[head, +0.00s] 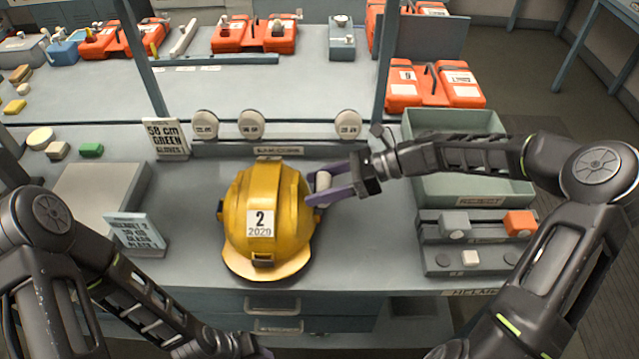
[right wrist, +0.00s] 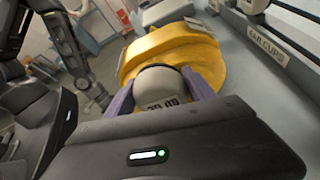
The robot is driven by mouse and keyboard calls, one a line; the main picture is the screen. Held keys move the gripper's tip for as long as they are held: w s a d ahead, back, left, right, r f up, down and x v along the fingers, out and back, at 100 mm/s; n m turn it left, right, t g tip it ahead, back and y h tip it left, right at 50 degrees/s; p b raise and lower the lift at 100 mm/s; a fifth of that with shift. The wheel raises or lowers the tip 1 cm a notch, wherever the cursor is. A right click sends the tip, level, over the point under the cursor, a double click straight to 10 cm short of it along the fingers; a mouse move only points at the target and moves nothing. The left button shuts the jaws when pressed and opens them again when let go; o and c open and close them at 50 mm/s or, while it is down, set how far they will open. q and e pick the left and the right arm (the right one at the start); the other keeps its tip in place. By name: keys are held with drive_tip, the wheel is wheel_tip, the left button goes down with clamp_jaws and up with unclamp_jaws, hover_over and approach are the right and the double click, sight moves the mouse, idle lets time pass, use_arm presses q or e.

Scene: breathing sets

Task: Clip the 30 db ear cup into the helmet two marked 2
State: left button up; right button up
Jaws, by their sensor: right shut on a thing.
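The yellow helmet (head: 295,215) marked "2 2029" sits upright on the bench, brim toward me. My right gripper (head: 318,190), with purple fingers, is shut on a pale grey ear cup (head: 323,181) at the helmet's right side. In the right wrist view the ear cup (right wrist: 162,84) is between the two fingers, close against the yellow helmet (right wrist: 175,45); its label is upside down and seems to read 30 dB. I cannot tell whether the cup is seated in the helmet.
Several round ear cups, such as one at the left (head: 205,124), stand on a rack (head: 225,150) behind the helmet, with a gap among them. A green-grey tray (head: 455,122) lies at right. Signs (head: 135,232) stand left of the helmet. Bench front is clear.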

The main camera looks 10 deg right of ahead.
drive_tip(key=o, duration=1.5)
drive_tip(key=shift+f, duration=0.1)
drive_tip(key=b+v, duration=0.1)
drive_tip(key=v, duration=0.6)
drive_tip(key=shift+d+b, duration=0.3)
drive_tip(key=shift+d, duration=0.1)
